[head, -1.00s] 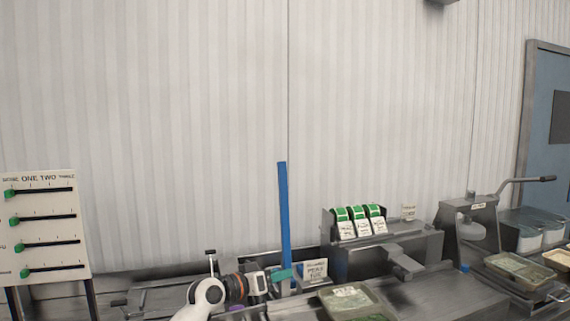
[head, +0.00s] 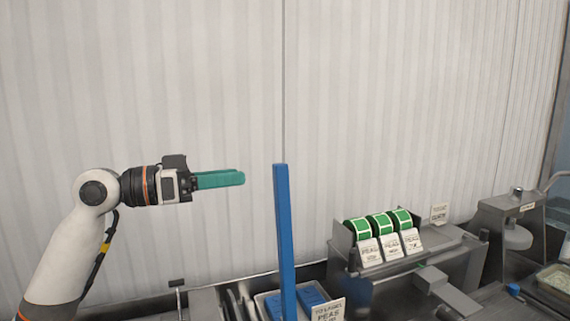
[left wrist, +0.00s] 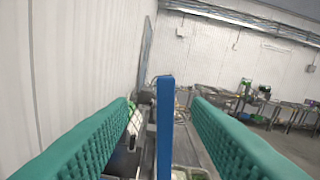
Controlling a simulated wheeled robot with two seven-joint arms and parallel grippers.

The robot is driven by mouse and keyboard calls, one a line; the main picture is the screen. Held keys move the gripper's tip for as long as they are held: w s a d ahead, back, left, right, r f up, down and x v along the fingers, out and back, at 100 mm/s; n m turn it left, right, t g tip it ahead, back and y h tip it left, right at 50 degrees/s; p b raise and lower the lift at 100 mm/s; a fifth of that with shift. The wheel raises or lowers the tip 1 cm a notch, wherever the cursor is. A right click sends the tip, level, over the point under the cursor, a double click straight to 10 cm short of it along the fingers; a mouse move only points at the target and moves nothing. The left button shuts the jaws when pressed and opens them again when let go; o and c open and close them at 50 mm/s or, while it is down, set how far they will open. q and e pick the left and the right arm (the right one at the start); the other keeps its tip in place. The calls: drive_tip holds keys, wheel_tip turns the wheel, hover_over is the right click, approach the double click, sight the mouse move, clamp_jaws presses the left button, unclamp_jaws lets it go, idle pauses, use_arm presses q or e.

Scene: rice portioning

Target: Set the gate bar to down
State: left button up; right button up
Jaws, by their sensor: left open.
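The gate bar (head: 284,240) is a long blue bar standing upright in the middle of the head view, its lower end out of the picture. My left gripper (head: 242,178) has green fingers and is raised to the left of the bar, near its top, with a small gap between fingertips and bar. In the left wrist view the fingers (left wrist: 165,105) are spread apart and empty, and the blue bar (left wrist: 165,125) shows upright between them, ahead of the tips. My right gripper is not in view.
A label dispenser with green rolls (head: 382,225) stands right of the bar. A sign reading PEAS (head: 328,311) and blue pieces in a tray (head: 311,296) are near the bar's foot. A grey press (head: 517,215) is farther right. The wall behind is clear.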

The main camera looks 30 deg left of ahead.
sight(287, 171)
use_arm(q)
drive_tip(key=w+d+p, duration=0.2)
drive_tip(key=d+r+p, duration=0.1)
drive_tip(key=d, duration=0.1)
drive_tip(key=shift+w+d+r, duration=0.1)
drive_tip(key=shift+w, duration=0.3)
drive_tip(key=p+x, duration=0.1)
drive_tip(key=x, duration=0.1)
drive_tip(key=p+x, duration=0.1)
drive_tip(key=x, duration=0.1)
drive_tip(key=p+x, duration=0.1)
drive_tip(key=x, duration=0.1)
drive_tip(key=shift+w+a+f, duration=0.2)
drive_tip(key=shift+a+f, duration=0.15)
drive_tip(key=shift+w+d, duration=0.25)
drive_tip(key=shift+d, duration=0.2)
drive_tip(key=shift+f, duration=0.1)
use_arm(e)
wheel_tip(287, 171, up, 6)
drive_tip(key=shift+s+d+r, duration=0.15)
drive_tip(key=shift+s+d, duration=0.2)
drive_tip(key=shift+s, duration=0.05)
use_arm(q)
drive_tip(key=shift+c, duration=1)
clamp_jaws()
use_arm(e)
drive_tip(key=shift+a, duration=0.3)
